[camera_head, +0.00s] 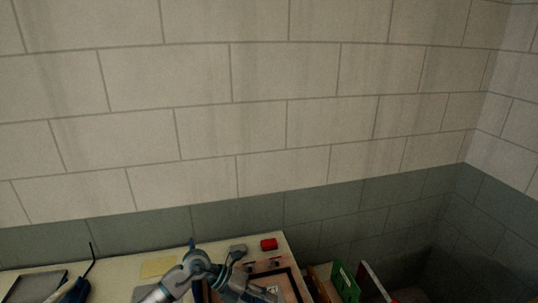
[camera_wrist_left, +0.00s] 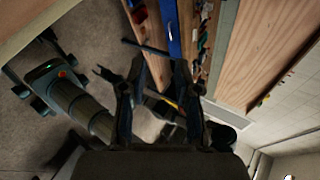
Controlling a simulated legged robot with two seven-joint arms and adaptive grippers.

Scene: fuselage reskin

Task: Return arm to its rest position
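My left gripper (camera_wrist_left: 160,66) shows in the left wrist view with its two dark fingers spread apart. It is open, and I see nothing held between the fingertips. In the head view a grey-blue jointed arm (camera_head: 191,270) comes up from the bottom edge over the table, left of centre. The end of this arm is low in the picture and partly cut off, so its fingers are hard to make out. My right gripper is not clearly seen in either view.
A pale table (camera_head: 118,277) fills the lower left, with a red block (camera_head: 268,244), a yellow sheet (camera_head: 157,268) and a dark tray (camera_head: 36,286). A green bin (camera_head: 345,283) stands right of it. The wrist view shows wooden boards (camera_wrist_left: 275,45) and a blue strip (camera_wrist_left: 170,25).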

